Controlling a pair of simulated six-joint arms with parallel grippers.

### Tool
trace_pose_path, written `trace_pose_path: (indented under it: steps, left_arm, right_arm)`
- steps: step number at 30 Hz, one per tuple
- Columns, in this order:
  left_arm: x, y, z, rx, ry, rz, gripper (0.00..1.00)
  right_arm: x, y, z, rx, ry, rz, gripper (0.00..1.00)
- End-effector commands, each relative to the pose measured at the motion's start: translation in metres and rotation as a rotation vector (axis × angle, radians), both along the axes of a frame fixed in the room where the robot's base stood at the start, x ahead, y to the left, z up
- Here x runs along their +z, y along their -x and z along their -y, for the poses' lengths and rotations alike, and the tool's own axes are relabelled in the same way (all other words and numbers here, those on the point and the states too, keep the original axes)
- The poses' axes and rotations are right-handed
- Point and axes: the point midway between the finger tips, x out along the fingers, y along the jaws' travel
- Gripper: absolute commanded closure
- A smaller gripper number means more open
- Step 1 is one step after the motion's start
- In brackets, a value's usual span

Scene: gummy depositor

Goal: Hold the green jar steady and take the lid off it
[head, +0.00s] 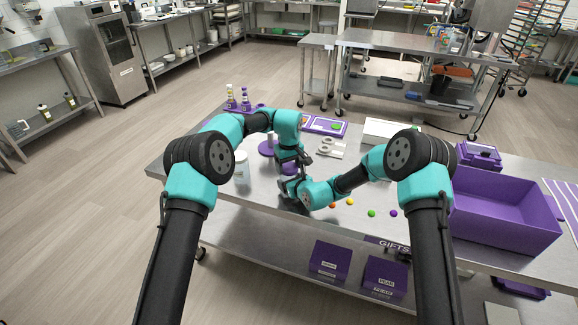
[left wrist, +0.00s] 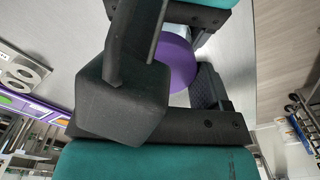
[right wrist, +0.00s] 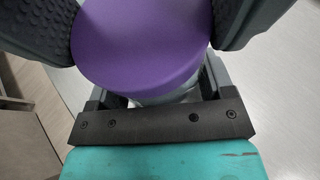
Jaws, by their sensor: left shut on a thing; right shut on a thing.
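The jar's round purple lid (right wrist: 140,45) fills the space between the two fingers of my right gripper (right wrist: 152,25), which is shut on it. Below the lid, a strip of pale, clear jar body (right wrist: 165,96) shows; I cannot make out green on it. In the left wrist view, the lid (left wrist: 176,62) shows beyond the dark fingers of my left gripper (left wrist: 180,96), which is shut on the jar, mostly hidden by the fingers. In the head view, both grippers meet close together over the table, and they hide most of the jar.
A white jar (head: 242,170) stands left of the grippers on the steel table (head: 300,232). Small orange (head: 332,206), yellow (head: 350,201), green (head: 371,213) and purple (head: 393,213) balls lie to the right. A large purple bin (head: 505,205) stands at the right end.

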Motion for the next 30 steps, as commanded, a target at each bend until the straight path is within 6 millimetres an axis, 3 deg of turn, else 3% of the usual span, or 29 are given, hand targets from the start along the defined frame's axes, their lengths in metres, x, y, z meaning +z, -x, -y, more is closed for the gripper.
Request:
trace_pose_path:
  steps: [18,23,30]
  left_arm:
    - [0.0007,-0.0001,0.0000,0.748,0.000,0.000,0.57]
    - [0.0008,-0.0001,0.0000,0.849,0.000,0.000,0.57]
    - [0.0008,-0.0001,0.0000,0.858,0.000,0.000,0.57]
  right_arm:
    - [0.0000,-0.0001,0.0001,0.000,0.000,0.000,0.91]
    - [0.0000,-0.0001,0.0001,0.000,0.000,0.000,0.91]
    - [0.0000,-0.0001,0.0001,0.000,0.000,0.000,0.91]
